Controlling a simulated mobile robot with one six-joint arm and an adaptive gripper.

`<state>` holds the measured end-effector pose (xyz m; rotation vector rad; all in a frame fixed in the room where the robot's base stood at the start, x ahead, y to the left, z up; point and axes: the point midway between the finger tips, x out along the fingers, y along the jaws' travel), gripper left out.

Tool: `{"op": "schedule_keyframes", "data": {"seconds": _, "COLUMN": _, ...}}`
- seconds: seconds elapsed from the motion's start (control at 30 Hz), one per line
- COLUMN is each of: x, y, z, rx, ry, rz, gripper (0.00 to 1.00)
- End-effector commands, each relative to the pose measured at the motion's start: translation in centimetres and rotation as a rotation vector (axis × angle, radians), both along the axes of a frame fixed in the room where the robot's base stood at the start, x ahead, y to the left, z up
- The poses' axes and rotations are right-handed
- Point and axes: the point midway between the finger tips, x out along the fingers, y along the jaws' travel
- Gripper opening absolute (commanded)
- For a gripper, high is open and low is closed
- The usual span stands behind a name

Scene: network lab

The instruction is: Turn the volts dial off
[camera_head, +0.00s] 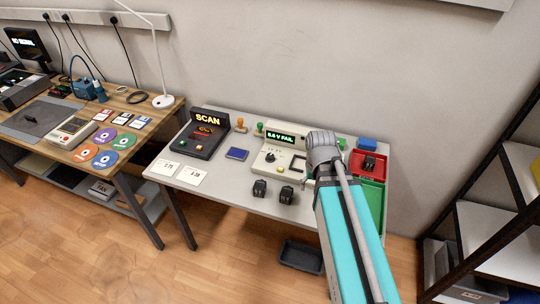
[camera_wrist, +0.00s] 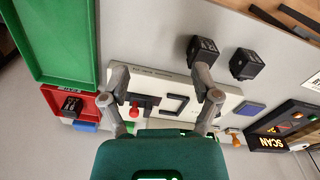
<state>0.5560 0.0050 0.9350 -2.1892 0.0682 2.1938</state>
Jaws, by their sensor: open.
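The white tester (camera_head: 283,160) stands on the grey table, with a lit green display (camera_head: 281,138) reading what looks like "8.6 V FAIL". A small dark round knob (camera_head: 271,157), perhaps the volts dial, is on its left part; its pointer is too small to read. The right finger covers part of the panel; my arm hides the tester's right side in the head view.
The SCAN unit (camera_head: 202,135) stands left of the tester. Two black blocks (camera_head: 260,188) sit in front of it. A red tray (camera_head: 379,170) holding a dark block and a green tray (camera_wrist: 84,45) lie on the right. Stamps and a blue pad (camera_head: 237,154) are nearby.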

Motion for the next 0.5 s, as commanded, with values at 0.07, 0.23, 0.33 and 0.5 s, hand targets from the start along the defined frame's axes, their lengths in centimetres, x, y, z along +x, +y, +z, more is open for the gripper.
{"op": "schedule_keyframes", "data": {"seconds": 0.07, "x": 2.4, "y": 0.5, "z": 0.3, "rx": -0.001, "ry": 0.001, "rz": -0.047, "gripper": 0.79}}
{"op": "schedule_keyframes", "data": {"seconds": 0.23, "x": 7.9, "y": 2.5, "z": 1.0, "rx": -0.004, "ry": 0.005, "rz": -0.209, "gripper": 0.79}}
{"op": "schedule_keyframes", "data": {"seconds": 0.33, "x": 11.7, "y": 4.0, "z": 1.4, "rx": -0.007, "ry": 0.008, "rz": -0.326, "gripper": 0.79}}
{"op": "schedule_keyframes", "data": {"seconds": 0.5, "x": 17.9, "y": 7.1, "z": 2.1, "rx": -0.014, "ry": 0.01, "rz": -0.528, "gripper": 0.79}}
